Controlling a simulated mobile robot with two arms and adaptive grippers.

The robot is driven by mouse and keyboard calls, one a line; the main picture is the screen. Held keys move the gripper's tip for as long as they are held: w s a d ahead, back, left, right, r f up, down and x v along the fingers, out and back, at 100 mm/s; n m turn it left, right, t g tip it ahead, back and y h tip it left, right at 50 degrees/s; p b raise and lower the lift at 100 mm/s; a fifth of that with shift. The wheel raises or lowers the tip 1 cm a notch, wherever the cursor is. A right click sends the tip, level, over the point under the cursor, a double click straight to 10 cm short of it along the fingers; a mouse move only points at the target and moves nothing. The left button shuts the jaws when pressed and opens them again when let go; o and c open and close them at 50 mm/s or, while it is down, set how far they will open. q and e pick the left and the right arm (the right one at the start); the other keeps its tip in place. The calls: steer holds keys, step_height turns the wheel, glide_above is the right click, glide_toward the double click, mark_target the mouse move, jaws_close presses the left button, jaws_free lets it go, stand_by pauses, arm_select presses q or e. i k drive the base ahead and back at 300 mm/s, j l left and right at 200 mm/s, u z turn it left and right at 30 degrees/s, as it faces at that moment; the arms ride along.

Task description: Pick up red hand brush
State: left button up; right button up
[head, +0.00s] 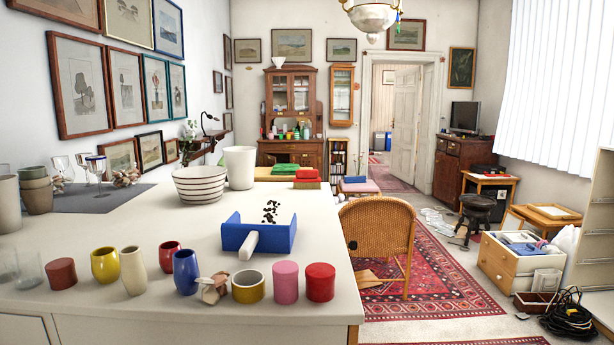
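I cannot make out a red hand brush for certain in the head view. A small red block-like object (307,174) with a brownish lower part lies at the far end of the white table, beside green and yellow flat items; it is too small to tell whether it is a brush. A blue dustpan (258,236) with a white handle lies on the table, handle towards me, with dark crumbs in or just behind it. Neither of my grippers is in view.
The white table (130,218) fills the left foreground. Several cups and jars line its near edge, including a red one (320,282) and a blue vase (186,272). A striped bowl (199,184) stands farther back. A wicker chair (378,236) stands at its right side.

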mark_target(304, 179)
steer(key=i+l, duration=0.4)
steer(key=l, duration=0.2)
steer(key=i+l+z, duration=0.1)
steer(key=i+l, duration=0.25)
steer(key=l, duration=0.2)
steer(key=i+l, duration=0.4)
steer(key=l, duration=0.15)
